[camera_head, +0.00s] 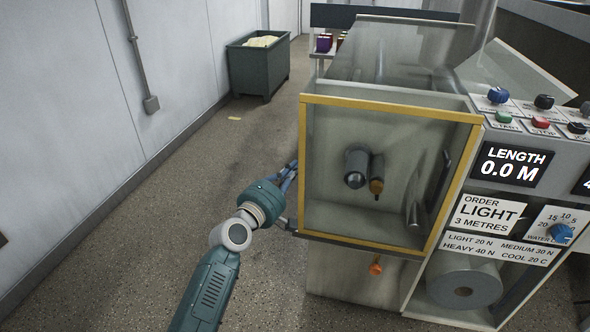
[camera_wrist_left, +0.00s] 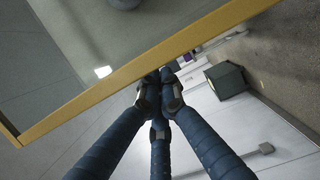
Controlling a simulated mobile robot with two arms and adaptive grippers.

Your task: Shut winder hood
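The winder hood (camera_head: 388,108) is a clear panel in a yellow frame at the front of the machine; it stands in front of the winder, and I cannot tell whether it is fully shut. Its yellow edge crosses the left wrist view (camera_wrist_left: 100,90). Through it show a grey roller (camera_head: 356,167) and a brown-orange knob. My left gripper (camera_head: 291,168) is at the frame's left edge, its fingers partly hidden there. In the left wrist view its fingers (camera_wrist_left: 162,82) come together at the yellow edge, with nothing visibly held; contact is unclear. My right gripper is out of view.
The control panel with a length display (camera_head: 512,164) and buttons stands right of the hood. An orange knob (camera_head: 376,268) sits below it. A dark green bin (camera_head: 258,68) stands by the wall at the back left. The floor left of the machine is clear.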

